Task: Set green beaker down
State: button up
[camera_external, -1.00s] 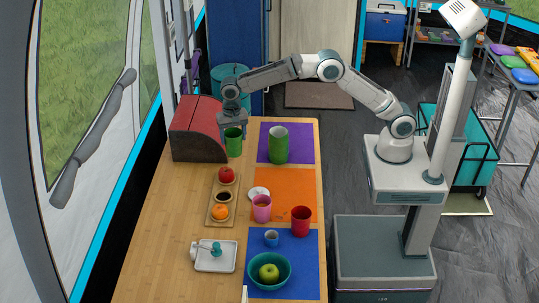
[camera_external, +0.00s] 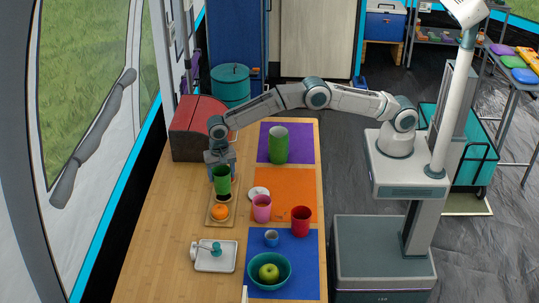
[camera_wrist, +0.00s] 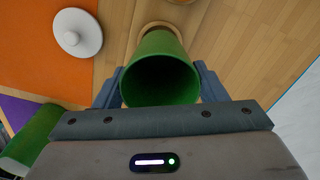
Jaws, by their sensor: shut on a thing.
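The green beaker (camera_external: 221,180) is upright in my gripper (camera_external: 221,163). In the wrist view, the open mouth of the beaker (camera_wrist: 160,78) shows between the two fingers, which are shut on its sides.
A white lid-like disc (camera_external: 257,192), pink cup (camera_external: 262,208) and red cup (camera_external: 301,221) stand right. A larger green vessel (camera_external: 278,144) stands on purple. Bare wood lies left.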

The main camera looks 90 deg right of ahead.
jog(key=shift+f, duration=1.3)
jog(key=shift+f, duration=0.3)
jog(key=o, duration=1)
jog(key=shift+r, duration=0.15)
